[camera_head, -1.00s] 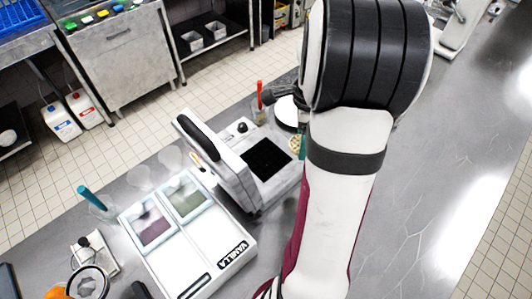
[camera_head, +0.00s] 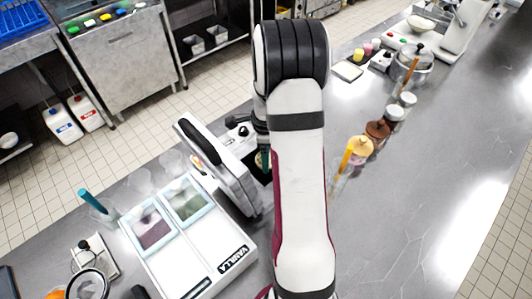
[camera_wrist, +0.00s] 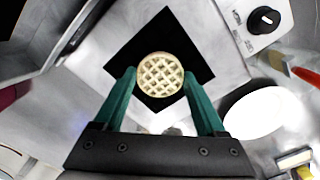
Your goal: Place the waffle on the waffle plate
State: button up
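The round golden waffle (camera_wrist: 160,74) sits between the green fingertips of my gripper (camera_wrist: 159,76) in the wrist view, and both fingers appear to touch its edges. It shows in front of the black square cooking surface (camera_wrist: 197,48) of the open waffle maker. In the head view a small part of the waffle (camera_head: 260,160) shows beside my arm, over the waffle maker (camera_head: 238,186). The round white plate (camera_wrist: 256,108) lies to the right of the waffle maker in the wrist view. My arm hides it in the head view.
The waffle maker's raised lid stands left of my gripper. A white VANILLA box (camera_head: 205,262) with two lidded compartments lies nearer. Topping jars (camera_head: 360,148) stand right of my arm. A red-handled utensil (camera_wrist: 303,75) is near the plate. The right counter is clear.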

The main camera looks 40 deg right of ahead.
jog(key=o, duration=0.4)
jog(key=shift+c, duration=0.2)
notch_tip(320, 180, up, 12)
jog(key=shift+r, duration=0.2)
